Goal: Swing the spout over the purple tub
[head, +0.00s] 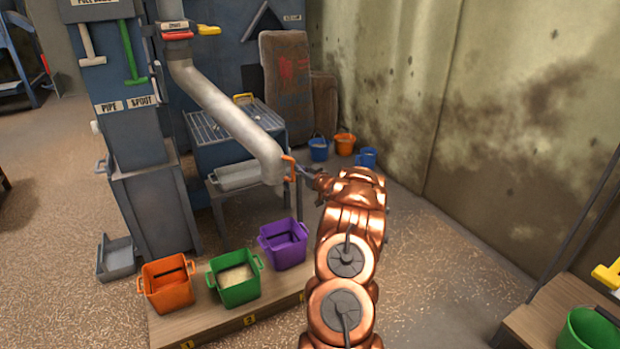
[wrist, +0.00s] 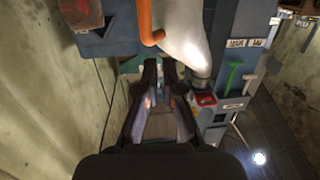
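The grey spout (head: 228,112) slopes down to the right from the machine in the head view; its lower end hangs above and slightly left of the purple tub (head: 285,246) in the picture. I cannot tell whether it is exactly over the tub. An orange handle (head: 289,168) sits at the spout's lower end. My gripper (head: 304,172) is just right of the handle. The orange handle (wrist: 146,24) and pale spout (wrist: 182,38) show beyond the fingertips, outside the gap.
An orange tub (head: 166,291) and a green tub (head: 237,288) stand left of the purple one on a low wooden platform (head: 215,326). A stained wall (head: 480,110) rises on the right. Small buckets (head: 344,143) stand behind. A green bucket (head: 588,330) is at lower right.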

